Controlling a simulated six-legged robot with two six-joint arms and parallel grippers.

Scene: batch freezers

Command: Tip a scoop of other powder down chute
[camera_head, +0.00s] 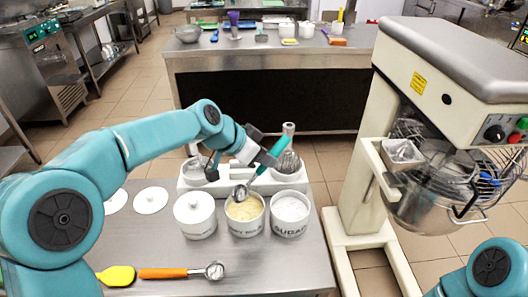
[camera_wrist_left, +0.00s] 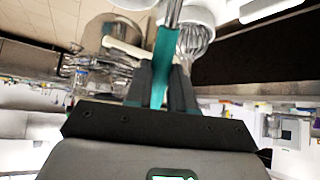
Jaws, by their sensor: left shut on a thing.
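My left gripper (camera_head: 264,156) is shut on the teal handle of a metal scoop (camera_head: 240,192). The scoop's bowl is low over the open tub of pale yellow powder (camera_head: 245,226); I cannot tell whether it touches the powder or holds any. The teal handle (camera_wrist_left: 161,62) shows between the fingers (camera_wrist_left: 160,92) in the left wrist view. An open tub marked SUGAR (camera_head: 289,228), with white powder, stands to its right. A metal chute (camera_head: 402,152) sits on the mixer (camera_head: 440,70) at the right. My right gripper is out of view.
A lidded white tub (camera_head: 195,226) stands left of the yellow powder. An orange-handled scoop (camera_head: 180,272) and a yellow spatula (camera_head: 117,276) lie at the front. A white holder (camera_head: 232,183) with a whisk (camera_head: 288,158) stands behind the tubs. Floor separates the table and mixer.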

